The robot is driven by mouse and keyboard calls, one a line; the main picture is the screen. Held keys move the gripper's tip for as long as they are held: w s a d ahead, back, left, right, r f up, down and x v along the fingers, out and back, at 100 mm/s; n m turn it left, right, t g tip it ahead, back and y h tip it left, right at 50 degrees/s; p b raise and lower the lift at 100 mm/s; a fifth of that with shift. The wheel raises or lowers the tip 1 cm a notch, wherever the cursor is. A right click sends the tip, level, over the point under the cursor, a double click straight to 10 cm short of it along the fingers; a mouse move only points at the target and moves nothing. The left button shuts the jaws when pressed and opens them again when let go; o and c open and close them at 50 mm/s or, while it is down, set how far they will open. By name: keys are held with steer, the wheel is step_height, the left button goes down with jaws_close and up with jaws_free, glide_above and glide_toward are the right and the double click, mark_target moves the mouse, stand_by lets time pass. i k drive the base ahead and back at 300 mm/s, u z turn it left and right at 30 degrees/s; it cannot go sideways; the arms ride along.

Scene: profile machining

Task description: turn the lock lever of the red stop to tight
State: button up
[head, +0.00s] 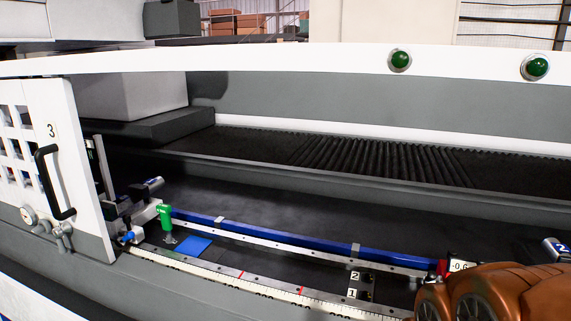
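A small red part (441,267) shows at the lower right, at the right end of the blue profile, beside a white label reading "-0.6" (460,266). It may be the red stop, but most of it is hidden behind my copper-coloured arm. I cannot make out its lock lever or how the lever is turned. My arm fills the lower right corner. My gripper is not in view.
A long blue profile (290,239) lies along the machine bed. A green-handled clamp (165,216) and a blue plate (194,245) are at its left end. A ruler rail (258,280) runs in front. A white door (62,165) with a black handle stands left.

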mark_target(431, 277)
steer(key=z, duration=1.3)
steer(key=k, duration=1.3)
steer(key=u, duration=0.6)
steer(key=i, duration=1.3)
